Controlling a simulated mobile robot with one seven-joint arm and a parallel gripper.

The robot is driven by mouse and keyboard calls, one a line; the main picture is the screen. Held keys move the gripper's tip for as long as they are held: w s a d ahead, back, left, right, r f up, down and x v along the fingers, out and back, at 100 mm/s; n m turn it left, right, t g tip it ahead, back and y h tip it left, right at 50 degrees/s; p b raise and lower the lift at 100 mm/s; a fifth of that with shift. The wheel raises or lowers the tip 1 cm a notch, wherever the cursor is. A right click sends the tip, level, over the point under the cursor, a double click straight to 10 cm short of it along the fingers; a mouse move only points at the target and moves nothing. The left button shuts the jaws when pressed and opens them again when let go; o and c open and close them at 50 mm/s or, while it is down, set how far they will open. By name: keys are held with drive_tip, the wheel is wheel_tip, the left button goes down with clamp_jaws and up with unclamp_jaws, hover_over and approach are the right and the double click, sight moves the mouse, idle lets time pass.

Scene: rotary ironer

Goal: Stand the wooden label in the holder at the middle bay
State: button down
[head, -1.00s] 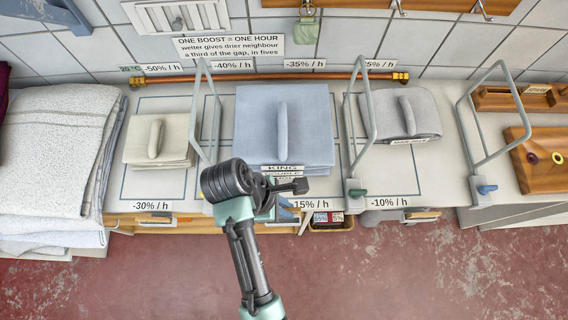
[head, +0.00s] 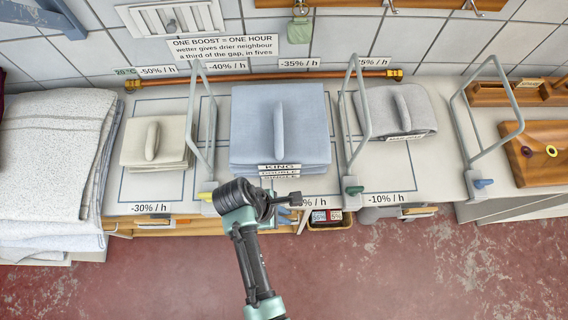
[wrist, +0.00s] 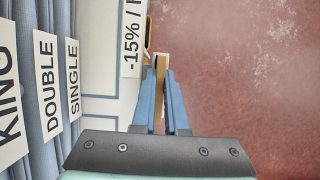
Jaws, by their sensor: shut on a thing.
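My gripper (wrist: 160,115) is shut on the wooden label (wrist: 160,80), a thin brown strip held between the blue fingers in the wrist view. Its far end shows a pale edge. In the head view my gripper (head: 290,207) is at the front edge of the middle bay, partly covering the "-15% / h" sign (wrist: 132,38). The middle bay (head: 224,165) holds a stack of blue cloth (head: 280,130) with KING, DOUBLE and SINGLE tags on its front. I cannot make out the holder; the wrist and gripper cover that part of the front edge.
Grey metal frames (head: 205,125) (head: 357,130) stand either side of the middle bay. Beige cloths (head: 155,143) lie left and a grey cloth (head: 398,112) right. A small basket (head: 330,220) with cards hangs near my gripper. The red floor in front is clear.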

drive_tip(key=c, duration=0.9)
unclamp_jaws()
drive_tip(key=shift+c, duration=0.2)
